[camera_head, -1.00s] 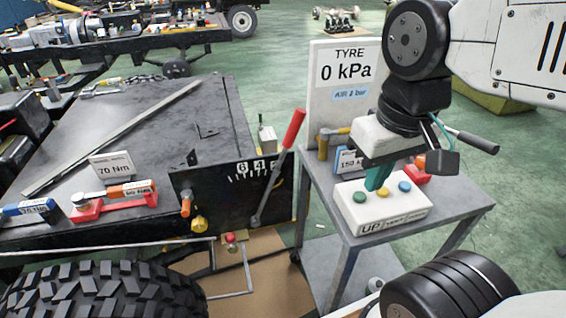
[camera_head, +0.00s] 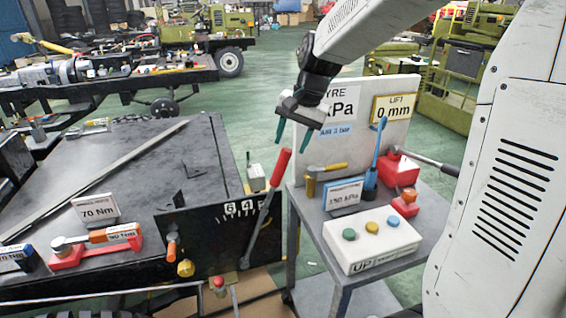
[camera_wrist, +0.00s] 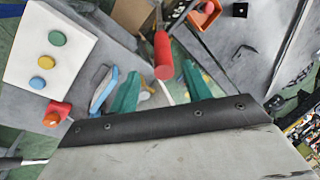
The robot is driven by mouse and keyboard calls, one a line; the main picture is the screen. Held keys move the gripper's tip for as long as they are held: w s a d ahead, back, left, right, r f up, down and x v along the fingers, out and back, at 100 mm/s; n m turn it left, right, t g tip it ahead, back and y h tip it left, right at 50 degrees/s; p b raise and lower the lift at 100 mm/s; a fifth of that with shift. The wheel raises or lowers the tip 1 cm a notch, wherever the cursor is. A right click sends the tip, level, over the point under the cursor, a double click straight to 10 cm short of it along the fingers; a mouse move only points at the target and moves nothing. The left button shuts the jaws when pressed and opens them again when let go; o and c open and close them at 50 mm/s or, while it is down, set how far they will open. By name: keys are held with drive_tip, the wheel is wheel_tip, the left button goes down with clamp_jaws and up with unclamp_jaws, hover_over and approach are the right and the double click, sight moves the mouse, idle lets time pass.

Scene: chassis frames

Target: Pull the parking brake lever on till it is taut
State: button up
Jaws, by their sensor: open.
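The parking brake lever (camera_head: 267,205) has a red grip and a dark shaft. It leans up and to the right from the black panel (camera_head: 215,240), beside a white numbered scale (camera_head: 243,208). My gripper (camera_head: 295,132) is open and empty, above and a little right of the lever's red grip in the head view. Its green fingers point down. In the wrist view the red grip (camera_wrist: 163,56) shows end-on between and beyond the green fingertips (camera_wrist: 163,90), apparently not touched. The lever's lower end is partly hidden there.
A grey cart (camera_head: 330,240) right of the lever bears a white button box (camera_head: 372,240), a yellow-handled tool (camera_head: 325,172), red blocks and a sign board (camera_head: 345,150). An orange knob (camera_head: 172,245) and a yellow knob (camera_head: 185,268) sit left on the panel.

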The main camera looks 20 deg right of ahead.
sight(283, 162)
drive_tip(key=shift+w+d+f, duration=0.1)
drive_tip(key=shift+w+f, duration=0.4)
drive_tip(key=shift+w, duration=0.05)
drive_tip(key=x, duration=0.7)
drive_tip(key=shift+f, duration=0.15)
